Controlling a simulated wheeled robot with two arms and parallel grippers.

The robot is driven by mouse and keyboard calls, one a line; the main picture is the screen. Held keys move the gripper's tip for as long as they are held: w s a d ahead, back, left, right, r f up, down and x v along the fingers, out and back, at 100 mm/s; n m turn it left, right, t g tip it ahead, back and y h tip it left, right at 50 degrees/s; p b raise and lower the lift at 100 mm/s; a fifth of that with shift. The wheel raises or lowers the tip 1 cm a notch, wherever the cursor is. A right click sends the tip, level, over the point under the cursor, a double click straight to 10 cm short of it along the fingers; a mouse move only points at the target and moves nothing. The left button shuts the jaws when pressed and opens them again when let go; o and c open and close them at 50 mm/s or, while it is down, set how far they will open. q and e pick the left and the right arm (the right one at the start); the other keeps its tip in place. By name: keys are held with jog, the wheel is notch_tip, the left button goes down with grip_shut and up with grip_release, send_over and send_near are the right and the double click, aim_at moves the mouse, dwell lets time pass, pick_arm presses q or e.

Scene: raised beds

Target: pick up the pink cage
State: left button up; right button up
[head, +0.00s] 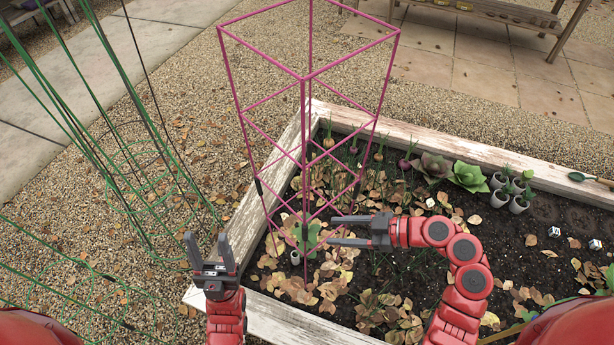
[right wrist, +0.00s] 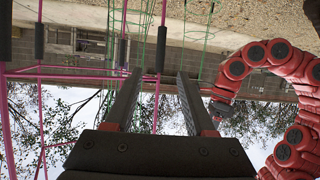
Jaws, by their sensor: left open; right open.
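The pink cage (head: 304,130) is a tall square frame of thin rods, standing upright over the near left corner of the raised bed. Dark sleeves sit low on its legs. My right gripper (head: 331,231) is open and empty, its fingers pointing left at the cage's near leg, which is just beyond the fingertips. In the right wrist view a dark-sleeved pink leg of the cage (right wrist: 161,48) lines up between the open fingers (right wrist: 160,75). My left gripper (head: 207,242) is open and empty, pointing up left of the cage, over the bed's wooden edge.
Green wire cages (head: 150,190) stand on the gravel at the left. The white wooden bed rim (head: 470,171) surrounds dark soil with leaves and plants. A wooden bench (head: 490,12) stands behind.

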jog(key=p+x, duration=0.5)
jog(key=x, duration=0.7)
jog(key=shift+a+r, duration=0.3)
jog(key=shift+a, duration=0.05)
jog(key=shift+w, duration=0.1)
grip_shut()
jog(key=shift+r, duration=0.1)
dwell(0.7)
